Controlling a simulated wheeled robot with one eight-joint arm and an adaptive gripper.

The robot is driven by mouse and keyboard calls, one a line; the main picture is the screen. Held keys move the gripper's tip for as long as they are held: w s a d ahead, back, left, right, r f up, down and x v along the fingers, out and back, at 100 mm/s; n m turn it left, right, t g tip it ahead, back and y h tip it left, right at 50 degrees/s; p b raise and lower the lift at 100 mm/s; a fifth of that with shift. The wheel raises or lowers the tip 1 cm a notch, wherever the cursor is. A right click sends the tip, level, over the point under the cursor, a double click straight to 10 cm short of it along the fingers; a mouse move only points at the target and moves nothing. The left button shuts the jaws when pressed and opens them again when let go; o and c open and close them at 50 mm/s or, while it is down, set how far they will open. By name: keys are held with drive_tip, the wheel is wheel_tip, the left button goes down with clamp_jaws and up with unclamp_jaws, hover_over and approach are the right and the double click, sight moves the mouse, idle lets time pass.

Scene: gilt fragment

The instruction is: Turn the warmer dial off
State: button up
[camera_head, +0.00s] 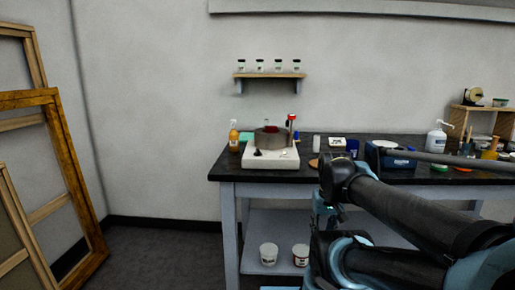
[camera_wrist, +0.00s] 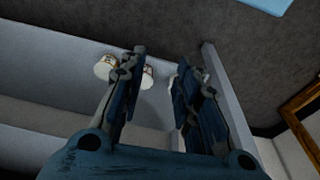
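In the head view my arm reaches in from the right, and the fingers cannot be made out.
The bench top (camera_head: 225,171) also holds an orange bottle (camera_head: 234,137) left of the warmer and a blue device (camera_head: 388,155) to the right. Two tubs (camera_head: 268,254) stand on the lower shelf. Wooden frames (camera_head: 75,180) lean at the left. Floor left of the bench is clear.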

drive_tip(key=w+a+r, duration=0.3)
drive_tip(key=w+r, duration=0.6)
drive_tip(key=r, duration=0.4)
wheel_tip(320, 180, up, 22)
drive_tip(key=n+g, duration=0.2)
hover_over(258, 152)
drive_tip(key=w, duration=0.3)
wheel_tip(258, 152, down, 17)
drive_tip(key=shift+s+a, duration=0.15)
drive_tip(key=shift+c, duration=0.6)
clamp_jaws()
